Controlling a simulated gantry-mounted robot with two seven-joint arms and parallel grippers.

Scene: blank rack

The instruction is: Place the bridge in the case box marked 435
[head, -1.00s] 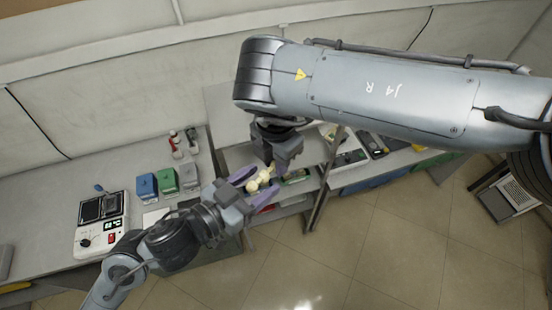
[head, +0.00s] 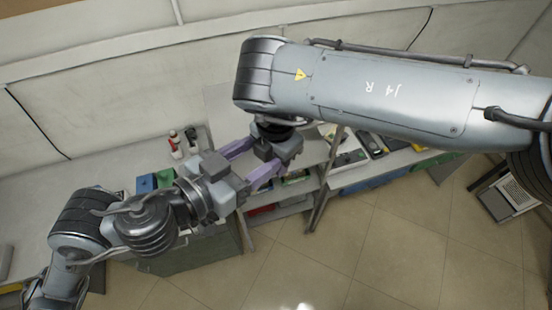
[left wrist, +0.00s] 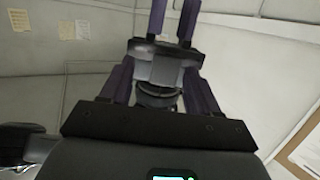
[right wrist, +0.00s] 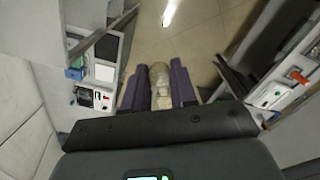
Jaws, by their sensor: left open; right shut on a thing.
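My right gripper (right wrist: 158,84) is shut on a lumpy cream-coloured piece, which I take to be the bridge (right wrist: 160,94), between its purple fingers in the right wrist view. In the head view the piece is hidden behind the grippers. My left gripper (head: 264,160) is open, its purple fingers to either side of the right gripper's body in the head view; I cannot tell whether they touch. The left wrist view shows the right gripper's grey body (left wrist: 160,68) close in front. A blue box (head: 146,183) and a green box (head: 164,178) stand on the left bench; no 435 mark is readable.
Small red-and-white bottles (head: 175,140) stand behind the boxes. Shelves (head: 300,187) lie below the grippers. A right-hand bench (head: 375,160) holds dark trays. A white device (right wrist: 90,97) shows in the right wrist view. Open tiled floor (head: 350,245) lies in front.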

